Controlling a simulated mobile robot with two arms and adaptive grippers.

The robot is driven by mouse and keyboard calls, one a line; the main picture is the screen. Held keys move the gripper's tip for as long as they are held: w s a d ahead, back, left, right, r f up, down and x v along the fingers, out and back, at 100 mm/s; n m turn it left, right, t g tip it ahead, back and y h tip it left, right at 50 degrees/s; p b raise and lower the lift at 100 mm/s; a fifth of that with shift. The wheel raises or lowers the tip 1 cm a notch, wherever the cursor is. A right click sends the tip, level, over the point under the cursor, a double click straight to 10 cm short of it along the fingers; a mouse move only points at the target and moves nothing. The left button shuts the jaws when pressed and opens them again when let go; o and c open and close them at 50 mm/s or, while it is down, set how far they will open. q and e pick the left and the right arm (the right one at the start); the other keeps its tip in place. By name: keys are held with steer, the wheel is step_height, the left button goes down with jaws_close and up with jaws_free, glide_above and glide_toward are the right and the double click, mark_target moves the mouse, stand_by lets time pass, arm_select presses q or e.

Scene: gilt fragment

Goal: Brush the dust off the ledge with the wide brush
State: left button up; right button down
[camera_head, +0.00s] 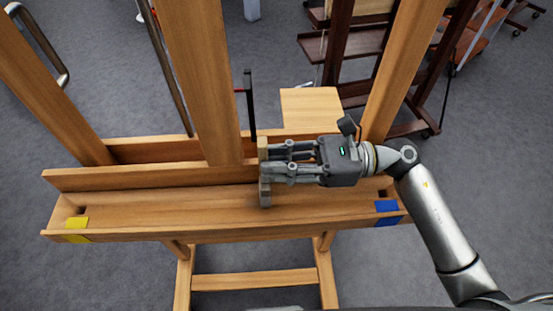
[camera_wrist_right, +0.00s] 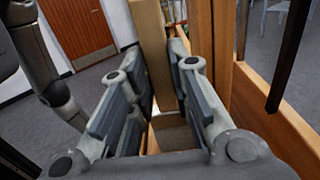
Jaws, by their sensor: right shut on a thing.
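The ledge (camera_head: 170,210) is the long wooden tray across the front of an easel. It has a yellow mark (camera_head: 76,223) at its left end and a blue mark (camera_head: 387,208) at its right end. My right gripper (camera_head: 266,170) is shut on the wide brush over the right half of the ledge. The brush's pale wooden top (camera_head: 263,147) and grey lower part (camera_head: 265,193) show beyond the fingertips. In the right wrist view, the pale wooden piece (camera_wrist_right: 150,45) stands between the fingers. I cannot make out any dust. My left gripper is out of view.
A thick wooden upright (camera_head: 203,80) rises behind the ledge, left of the gripper. Slanted side posts (camera_head: 45,80) flank it. A thin black rod (camera_head: 250,105) stands close behind the brush. The ledge's left half is clear. Dark wooden racks (camera_head: 350,45) stand farther back.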

mark_target(261, 187)
steer(key=shift+f+b, duration=0.65)
steer(key=shift+b, duration=0.05)
stand_by(0.5)
steer(key=a, duration=0.1)
steer(key=s+a+b, duration=0.1)
steer(key=a, duration=0.1)
steer(key=shift+s+f, duration=0.15)
steer(key=shift+s, duration=0.15)
steer(key=d+b, duration=0.2)
steer(key=d, duration=0.1)
steer(key=shift+r, duration=0.2)
stand_by(0.9)
